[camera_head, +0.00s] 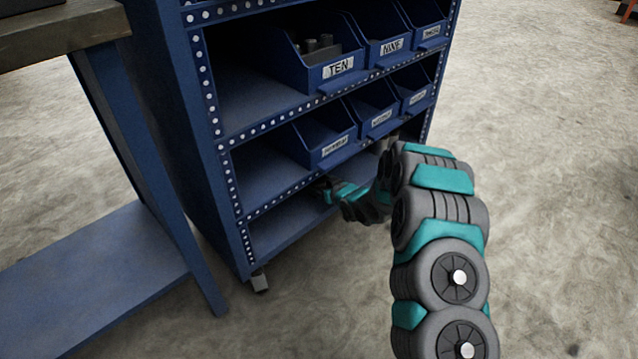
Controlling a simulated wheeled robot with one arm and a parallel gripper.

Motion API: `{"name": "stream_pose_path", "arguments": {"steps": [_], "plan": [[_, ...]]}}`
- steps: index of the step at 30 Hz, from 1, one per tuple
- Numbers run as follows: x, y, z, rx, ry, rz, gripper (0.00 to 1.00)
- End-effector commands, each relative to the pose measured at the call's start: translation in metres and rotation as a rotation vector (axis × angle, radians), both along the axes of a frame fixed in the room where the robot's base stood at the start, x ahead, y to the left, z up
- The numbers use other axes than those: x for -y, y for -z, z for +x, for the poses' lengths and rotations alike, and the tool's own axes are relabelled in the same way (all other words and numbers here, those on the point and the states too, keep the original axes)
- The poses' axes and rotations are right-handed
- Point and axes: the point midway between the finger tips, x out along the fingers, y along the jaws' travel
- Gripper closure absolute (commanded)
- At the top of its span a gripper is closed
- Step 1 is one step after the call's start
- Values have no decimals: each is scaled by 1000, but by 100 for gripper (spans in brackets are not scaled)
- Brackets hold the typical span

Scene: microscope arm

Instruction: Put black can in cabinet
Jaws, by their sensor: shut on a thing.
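The cabinet (235,175) is a blue metal shelf unit on casters, with perforated edges and open shelves. My gripper (322,188) reaches to the front of the lowest shelf, near the middle of its opening. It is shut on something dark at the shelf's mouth. That thing is small and mostly hidden in shadow, so I cannot tell its shape or whether it touches the shelf floor. No black can shows clearly.
Blue labelled bins, one marked TEN (330,72), fill much of the upper two shelves. The left part of the lowest shelf (275,225) is bare. A blue-legged workbench (100,265) stands close on the left.

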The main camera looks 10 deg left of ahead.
Motion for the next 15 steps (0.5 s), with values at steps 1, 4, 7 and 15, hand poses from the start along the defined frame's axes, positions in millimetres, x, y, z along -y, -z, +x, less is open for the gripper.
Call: {"name": "stream_pose_path", "arguments": {"steps": [1,4,7,15], "plan": [[0,0,0,0,0,0,9],[0,0,0,0,0,0,0],[0,0,0,0,0,0,0],[4,-5,-3,-2,2,0,0]]}}
